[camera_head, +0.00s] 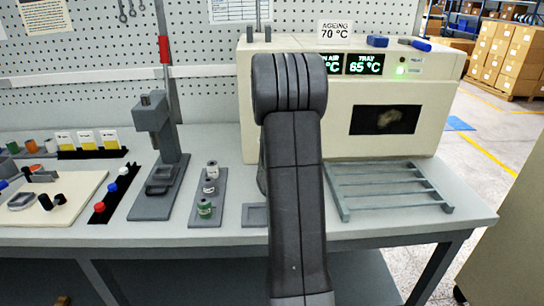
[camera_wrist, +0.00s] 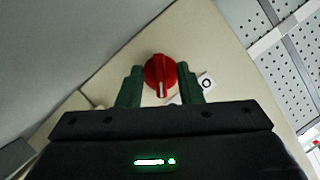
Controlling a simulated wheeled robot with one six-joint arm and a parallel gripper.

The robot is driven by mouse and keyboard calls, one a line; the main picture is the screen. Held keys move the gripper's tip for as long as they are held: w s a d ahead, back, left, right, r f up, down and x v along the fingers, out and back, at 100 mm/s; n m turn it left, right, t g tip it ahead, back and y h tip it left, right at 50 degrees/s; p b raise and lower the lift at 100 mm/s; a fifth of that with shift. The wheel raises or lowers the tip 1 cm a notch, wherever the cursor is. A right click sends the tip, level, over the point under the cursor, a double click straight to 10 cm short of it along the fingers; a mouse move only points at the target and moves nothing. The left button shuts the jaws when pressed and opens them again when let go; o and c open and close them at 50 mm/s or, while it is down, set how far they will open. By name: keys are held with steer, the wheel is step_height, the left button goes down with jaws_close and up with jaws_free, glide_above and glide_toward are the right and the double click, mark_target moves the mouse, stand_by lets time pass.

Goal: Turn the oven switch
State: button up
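The oven switch is a round red knob (camera_wrist: 160,72) with a white mark pointing toward the bottom of the wrist view. It sits on the cream oven face, beside a small white label with an "O" (camera_wrist: 207,83). My gripper (camera_wrist: 160,88) has its green fingers apart, one on each side of the knob. I cannot tell whether they touch it. In the head view the cream oven (camera_head: 400,105) stands on the bench. My dark arm covers its left part and hides the switch and my gripper.
Displays on the oven (camera_head: 364,64) read 65 °C for the tray. A slatted grey rack (camera_head: 385,187) lies before the oven. A grey press (camera_head: 155,130), a holder with spools (camera_head: 207,200) and small parts stand on the bench (camera_head: 130,235) at left.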

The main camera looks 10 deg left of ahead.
jaws_close()
